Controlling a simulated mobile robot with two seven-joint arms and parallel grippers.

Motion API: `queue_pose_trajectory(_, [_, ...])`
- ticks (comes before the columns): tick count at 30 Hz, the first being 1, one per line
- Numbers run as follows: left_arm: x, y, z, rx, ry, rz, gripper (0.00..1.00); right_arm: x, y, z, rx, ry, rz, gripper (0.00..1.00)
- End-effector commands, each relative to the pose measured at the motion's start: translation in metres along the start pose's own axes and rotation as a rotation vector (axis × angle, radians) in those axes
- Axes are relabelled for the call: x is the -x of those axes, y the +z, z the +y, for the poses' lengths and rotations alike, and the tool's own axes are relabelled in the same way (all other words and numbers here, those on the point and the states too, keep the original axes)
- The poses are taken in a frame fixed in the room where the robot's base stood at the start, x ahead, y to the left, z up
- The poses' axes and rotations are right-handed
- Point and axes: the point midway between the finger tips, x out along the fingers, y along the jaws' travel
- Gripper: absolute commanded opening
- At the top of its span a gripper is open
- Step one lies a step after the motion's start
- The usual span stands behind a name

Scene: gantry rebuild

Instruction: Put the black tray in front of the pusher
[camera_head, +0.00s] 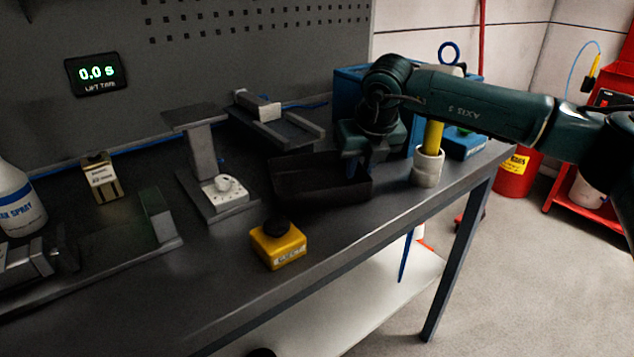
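The black tray (310,190) sits on the dark workbench, right of the middle of the head view. Behind it is a low device with a pale block on a slide and grey rails, which looks like the pusher (262,107). The tray lies just in front of the rails, on the near side. My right gripper (367,168) points down at the tray's right end, with its fingertips at or just inside the right wall. The fingertips are dark and partly hidden, so I cannot tell if they grip the wall. My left gripper is not in view.
A white cup with a yellow object (428,168) stands right of the tray, close to my arm. A yellow button box (279,247) is in front. A grey stand (207,170) is to the left. Blue bins (349,90) stand behind my gripper.

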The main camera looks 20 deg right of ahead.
Motion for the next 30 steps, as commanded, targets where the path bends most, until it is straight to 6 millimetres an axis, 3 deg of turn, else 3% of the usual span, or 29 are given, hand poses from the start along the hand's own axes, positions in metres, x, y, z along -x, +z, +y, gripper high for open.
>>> queue_pose_trajectory(7, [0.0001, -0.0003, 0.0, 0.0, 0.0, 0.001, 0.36, 0.0005, 0.0001, 0.0, 0.0, 0.0, -0.001, 0.0])
queue_pose_trajectory(30, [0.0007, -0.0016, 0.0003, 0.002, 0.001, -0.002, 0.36, 0.0039, 0.006, -0.0026, 0.002, 0.003, -0.002, 0.0])
